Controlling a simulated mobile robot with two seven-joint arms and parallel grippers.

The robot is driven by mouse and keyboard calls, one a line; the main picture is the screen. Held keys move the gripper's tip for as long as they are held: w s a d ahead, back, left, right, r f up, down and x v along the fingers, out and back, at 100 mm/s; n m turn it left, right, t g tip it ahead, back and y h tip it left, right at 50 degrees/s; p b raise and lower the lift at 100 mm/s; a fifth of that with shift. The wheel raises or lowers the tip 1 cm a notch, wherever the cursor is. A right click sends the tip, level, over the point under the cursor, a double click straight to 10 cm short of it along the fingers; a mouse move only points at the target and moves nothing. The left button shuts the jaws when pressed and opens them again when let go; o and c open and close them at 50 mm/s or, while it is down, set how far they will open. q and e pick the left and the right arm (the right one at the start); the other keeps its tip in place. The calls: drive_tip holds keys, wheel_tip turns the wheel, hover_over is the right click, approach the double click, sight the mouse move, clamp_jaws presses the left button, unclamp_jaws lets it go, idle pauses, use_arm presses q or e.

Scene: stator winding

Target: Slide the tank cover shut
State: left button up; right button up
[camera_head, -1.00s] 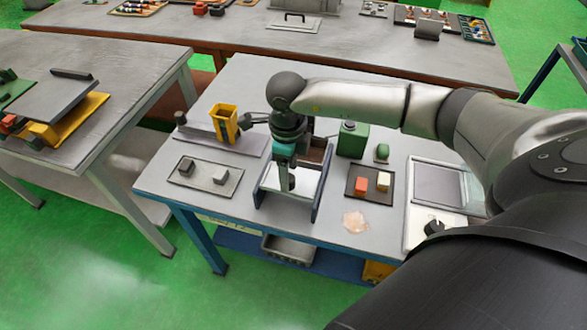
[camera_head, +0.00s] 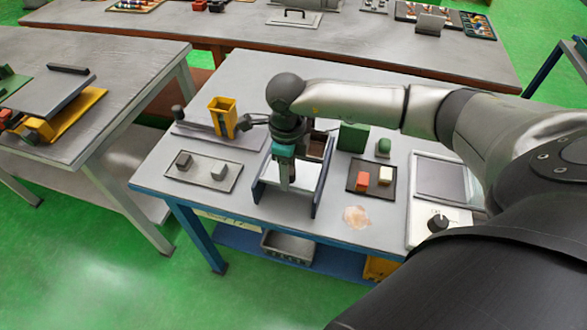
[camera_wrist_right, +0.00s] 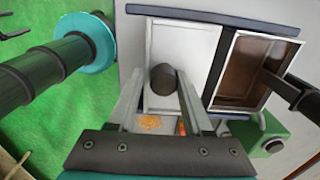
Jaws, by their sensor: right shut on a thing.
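The tank has dark blue side rails (camera_head: 322,186) and stands on the grey table. Its pale cover (camera_head: 303,173) lies between the rails on the near side; it also shows in the right wrist view (camera_wrist_right: 196,45). The brown inside of the tank (camera_wrist_right: 248,70) is uncovered beyond it, partly hidden by my arm in the head view. A dark round knob (camera_wrist_right: 163,79) stands on the cover. My right gripper (camera_head: 288,186) points down over the cover and is shut on this knob, with one finger on each side (camera_wrist_right: 163,88). My left gripper is out of view.
A yellow cup (camera_head: 222,115) stands left of the tank. A tray with two grey blocks (camera_head: 218,173) lies at the left. A green box (camera_head: 353,137) and a dark tray with red and cream blocks (camera_head: 373,180) stand at the right. The table's front edge is close.

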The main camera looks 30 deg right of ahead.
drive_tip(key=shift+w+d+f+b, duration=0.2)
drive_tip(key=shift+w+d+b, duration=0.45)
drive_tip(key=shift+d, duration=0.25)
drive_tip(key=shift+w+d+f+b, duration=0.15)
drive_tip(key=shift+w+d+b, duration=0.4)
drive_tip(key=shift+d+b, duration=0.25)
drive_tip(key=shift+w+d+b, duration=1.75)
drive_tip(key=shift+w+d, duration=0.15)
drive_tip(key=shift+d, duration=0.3)
drive_tip(key=o, duration=0.8)
drive_tip(key=shift+r, duration=0.2)
wheel_tip(320, 180, up, 6)
drive_tip(key=p, duration=0.5)
drive_tip(key=shift+w, duration=0.15)
